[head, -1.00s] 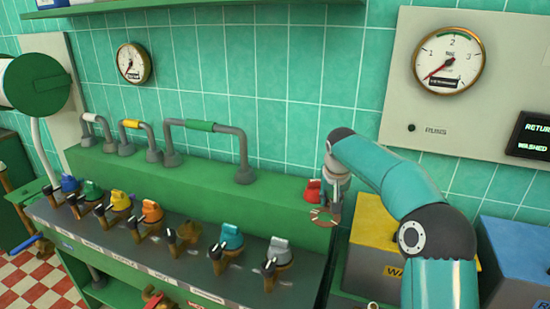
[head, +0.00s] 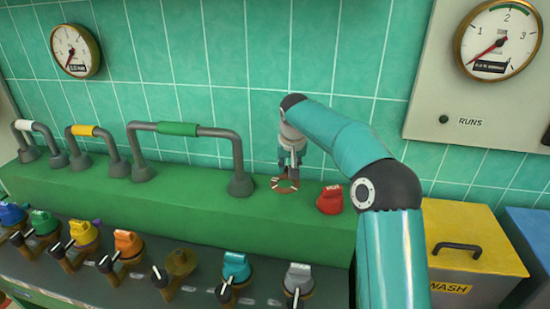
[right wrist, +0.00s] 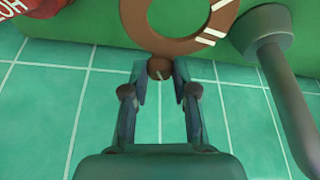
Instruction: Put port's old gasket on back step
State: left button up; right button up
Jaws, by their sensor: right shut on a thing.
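The old gasket is a flat brown ring with pale marks (head: 286,189). My right gripper (head: 290,169) is shut on its small tab. In the right wrist view, the tab sits between the fingertips (right wrist: 160,76) and the ring (right wrist: 182,44) extends beyond them. The back step (head: 200,204) is the long green ledge against the tiles. The ring is at its top, between the grey handle foot and the red knob. I cannot tell whether it touches the step. A bare brown port (head: 180,262) stands in the front row. My left gripper is out of view.
A red knob (head: 330,200) stands on the step just right of the gasket. A grey handle with a green sleeve (head: 178,129) rises close on the left. Several coloured valves line the front panel. A yellow bin (head: 470,240) stands at right.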

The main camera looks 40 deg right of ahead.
jog(key=shift+w+f, duration=0.2)
jog(key=shift+f, duration=0.05)
notch_tip(320, 180, down, 4)
jog(key=b, duration=0.4)
jog(key=shift+a+f+b, duration=0.1)
jog(key=shift+f+b, duration=0.15)
jog(key=shift+b, duration=0.1)
jog(key=shift+f+b, duration=0.4)
jog(key=shift+f, duration=0.2)
jog(key=shift+s, duration=0.15)
jog(key=shift+f+b, duration=0.3)
jog(key=shift+f, duration=0.15)
jog(key=o, duration=1)
